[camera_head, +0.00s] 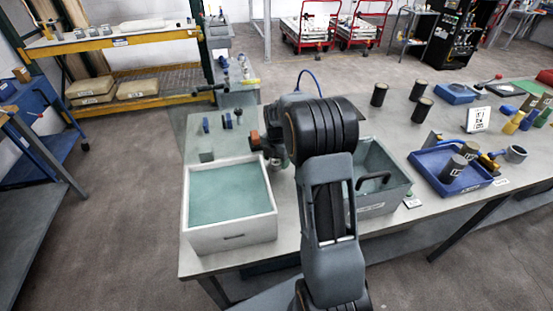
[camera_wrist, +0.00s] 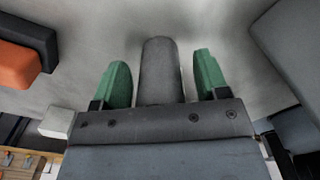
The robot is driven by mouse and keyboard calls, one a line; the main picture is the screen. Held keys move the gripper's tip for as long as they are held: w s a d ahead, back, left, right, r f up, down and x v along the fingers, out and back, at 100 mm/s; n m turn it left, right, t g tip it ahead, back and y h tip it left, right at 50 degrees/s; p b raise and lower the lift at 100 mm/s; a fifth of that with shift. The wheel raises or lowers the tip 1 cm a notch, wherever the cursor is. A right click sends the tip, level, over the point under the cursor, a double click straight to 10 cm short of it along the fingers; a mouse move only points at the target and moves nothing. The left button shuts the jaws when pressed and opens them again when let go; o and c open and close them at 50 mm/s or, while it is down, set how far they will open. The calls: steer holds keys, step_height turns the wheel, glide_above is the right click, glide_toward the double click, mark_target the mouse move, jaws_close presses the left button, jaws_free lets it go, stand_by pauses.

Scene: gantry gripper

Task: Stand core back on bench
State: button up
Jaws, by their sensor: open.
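A dark grey cylinder, which looks like a core (camera_wrist: 160,80), lies between the two green fingers of my gripper (camera_wrist: 162,60) in the wrist view. My gripper is open, with a gap on each side of the core. The core's near end is hidden behind the gripper body. Pale grey bench surface shows beyond it. In the head view my arm hides most of the gripper and this core. The bench (camera_head: 310,240) holds other dark upright cores (camera_head: 379,94), (camera_head: 418,90), (camera_head: 422,110) at its back.
A white bin with a green inside (camera_head: 231,240) stands left of my arm, and a grey bin (camera_head: 385,205) stands right of it. An orange and black block (camera_wrist: 22,62) is at the wrist view's left. Bare bench lies between the grey bin and the back cores.

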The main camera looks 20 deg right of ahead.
steer(key=shift+r, duration=0.1)
step_height(320, 180, up, 12)
steer(key=shift+r, duration=0.1)
stand_by(0.4)
stand_by(0.4)
